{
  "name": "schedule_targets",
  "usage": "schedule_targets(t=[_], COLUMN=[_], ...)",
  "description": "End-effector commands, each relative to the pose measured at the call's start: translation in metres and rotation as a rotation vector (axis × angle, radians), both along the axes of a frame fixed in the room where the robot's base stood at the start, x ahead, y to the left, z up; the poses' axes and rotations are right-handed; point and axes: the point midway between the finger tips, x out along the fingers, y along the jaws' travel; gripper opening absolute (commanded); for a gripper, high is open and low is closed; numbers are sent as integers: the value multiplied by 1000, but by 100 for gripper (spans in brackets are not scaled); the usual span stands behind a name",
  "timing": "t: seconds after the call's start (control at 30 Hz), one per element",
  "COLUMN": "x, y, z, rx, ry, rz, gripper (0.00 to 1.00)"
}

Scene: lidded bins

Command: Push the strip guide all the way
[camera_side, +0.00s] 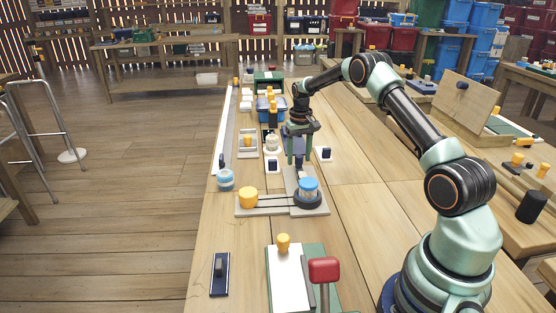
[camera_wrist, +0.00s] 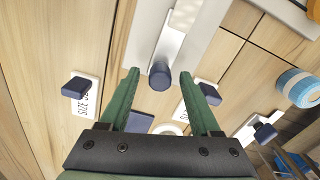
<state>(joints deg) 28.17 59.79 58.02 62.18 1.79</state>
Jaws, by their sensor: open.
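What looks like the strip guide is a pale bar (camera_wrist: 168,48) with a dark blue round knob (camera_wrist: 160,76) at its end, lying along a grey board (camera_wrist: 205,20). In the side view the grey T-shaped board (camera_side: 278,210) lies mid-table, and the dark knob (camera_side: 299,164) shows below my gripper (camera_side: 299,158). My gripper, also in the wrist view (camera_wrist: 159,74), is open, its green fingers on either side of the knob with gaps visible. Contact cannot be told. The bar's far end is cut off in the wrist view.
White plates with dark knobs flank my gripper, one on the left (camera_side: 273,163) and one on the right (camera_side: 326,154). A blue-white roll (camera_side: 225,180) stands near the left edge.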

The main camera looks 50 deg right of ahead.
Motion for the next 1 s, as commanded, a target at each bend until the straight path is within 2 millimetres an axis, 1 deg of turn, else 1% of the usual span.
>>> schedule_targets(t=[0.17,0.4,0.53,0.6,0.73,1.0], x=[1,1,1,1,0,0], y=[-1,0,0,0,0,0], z=[29,78,99,106,114,116], rx=[-3,-3,-2,-2,-1,-1], ry=[-5,-5,-4,-3,-3,-2], rz=[0,0,0,0,0,0], gripper=[64,64,64,64,64,64])
